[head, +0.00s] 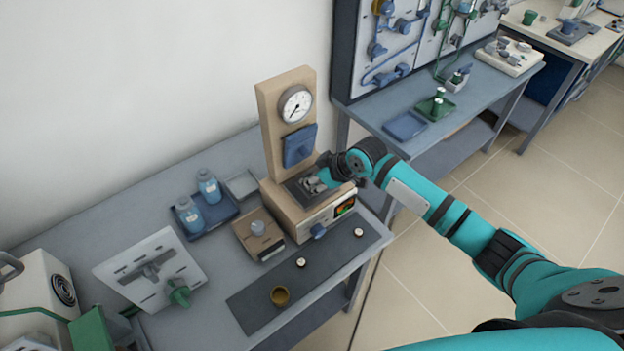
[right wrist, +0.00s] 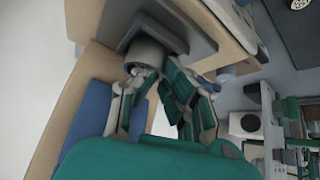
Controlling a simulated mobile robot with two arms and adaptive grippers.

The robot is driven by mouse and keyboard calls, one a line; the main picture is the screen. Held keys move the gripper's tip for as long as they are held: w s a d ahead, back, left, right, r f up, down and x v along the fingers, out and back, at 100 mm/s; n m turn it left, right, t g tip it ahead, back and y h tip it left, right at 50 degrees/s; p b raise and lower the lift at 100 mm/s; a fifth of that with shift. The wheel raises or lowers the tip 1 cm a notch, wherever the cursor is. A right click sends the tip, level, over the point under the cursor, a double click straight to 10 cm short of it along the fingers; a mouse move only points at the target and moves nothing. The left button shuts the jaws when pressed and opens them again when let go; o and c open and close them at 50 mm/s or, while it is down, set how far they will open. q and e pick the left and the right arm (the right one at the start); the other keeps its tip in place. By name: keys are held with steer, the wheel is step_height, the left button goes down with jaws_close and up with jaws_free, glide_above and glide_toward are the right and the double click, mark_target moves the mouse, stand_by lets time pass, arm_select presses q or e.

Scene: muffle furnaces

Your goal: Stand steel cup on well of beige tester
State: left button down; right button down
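The beige tester (head: 285,125) stands at the back of the near bench, with a dial on its column and a dark well (head: 297,192) on its base. My right gripper (head: 316,184) is at the well, reaching in from the right. The right wrist view shows the grey steel cup (right wrist: 147,53) at the fingertips (right wrist: 150,72), which close in on its sides. The cup is at the dark well surface; whether it rests on it is hard to tell. In the head view the gripper hides most of the cup. My left gripper is not in view.
A blue tray with two bottles (head: 208,185) and a small beige block (head: 258,232) stand left of the tester. A dark mat (head: 330,268) in front holds a brass cup (head: 279,296) and two small round pieces. A second bench (head: 480,95) is at the right.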

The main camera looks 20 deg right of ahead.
steer(key=shift+f, duration=0.4)
steer(key=c, duration=1.5)
jaws_free()
steer(key=shift+f, duration=0.1)
steer(key=shift+s, duration=0.15)
steer(key=shift+r, duration=0.35)
steer(key=v, duration=0.8)
steer(key=b+v, duration=0.1)
steer(key=v, duration=0.3)
steer(key=shift+r, duration=0.45)
steer(key=shift+w, duration=0.2)
